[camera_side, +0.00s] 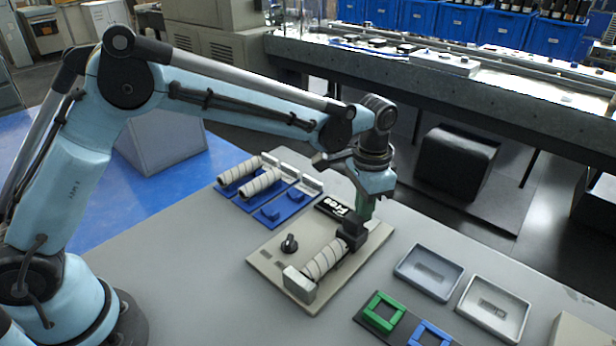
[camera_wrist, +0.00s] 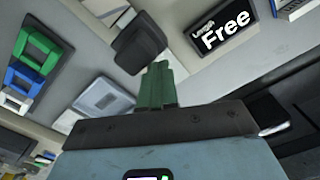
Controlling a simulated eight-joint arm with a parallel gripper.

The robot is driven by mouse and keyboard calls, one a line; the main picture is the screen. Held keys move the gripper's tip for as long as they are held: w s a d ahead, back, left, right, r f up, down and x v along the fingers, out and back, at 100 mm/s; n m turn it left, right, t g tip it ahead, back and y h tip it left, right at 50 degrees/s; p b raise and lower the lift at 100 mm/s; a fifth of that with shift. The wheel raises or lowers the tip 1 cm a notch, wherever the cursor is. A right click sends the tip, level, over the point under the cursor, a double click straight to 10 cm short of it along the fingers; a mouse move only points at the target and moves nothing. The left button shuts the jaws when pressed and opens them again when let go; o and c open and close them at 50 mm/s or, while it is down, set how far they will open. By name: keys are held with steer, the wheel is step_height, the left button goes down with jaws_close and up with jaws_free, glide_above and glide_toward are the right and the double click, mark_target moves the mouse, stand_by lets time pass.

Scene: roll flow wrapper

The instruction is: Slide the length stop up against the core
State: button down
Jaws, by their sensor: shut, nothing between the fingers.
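The core (camera_side: 325,259), a pale ribbed roll, lies on a beige plate (camera_side: 268,255) in the side view. A light grey block (camera_side: 299,283) stands at its near end. The dark length stop (camera_side: 350,236) stands at its far end; I cannot tell whether they touch. The stop also shows in the wrist view (camera_wrist: 138,46). My gripper (camera_side: 365,211), with green fingers, is shut and empty, pointing down close beside the stop on its far side. Its fingers (camera_wrist: 160,72) show close to the stop in the wrist view. A black label (camera_wrist: 222,30) reads "Length Free".
A black knob (camera_side: 289,243) stands on the plate. Blue holders (camera_side: 272,212) with two more rolls lie behind left. Two grey trays (camera_side: 428,271) (camera_side: 494,308) and green (camera_side: 383,312) and blue (camera_side: 430,335) square frames lie to the right. The front table is clear.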

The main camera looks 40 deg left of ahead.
steer(key=shift+s+f, duration=0.15)
steer(key=shift+f, duration=0.2)
steer(key=shift+s+d, duration=0.1)
steer(key=shift+s, duration=0.6)
steer(key=shift+w+r, duration=0.1)
stand_by(0.8)
steer(key=shift+r, duration=0.1)
step_height(320, 180, up, 8)
stand_by(1.4)
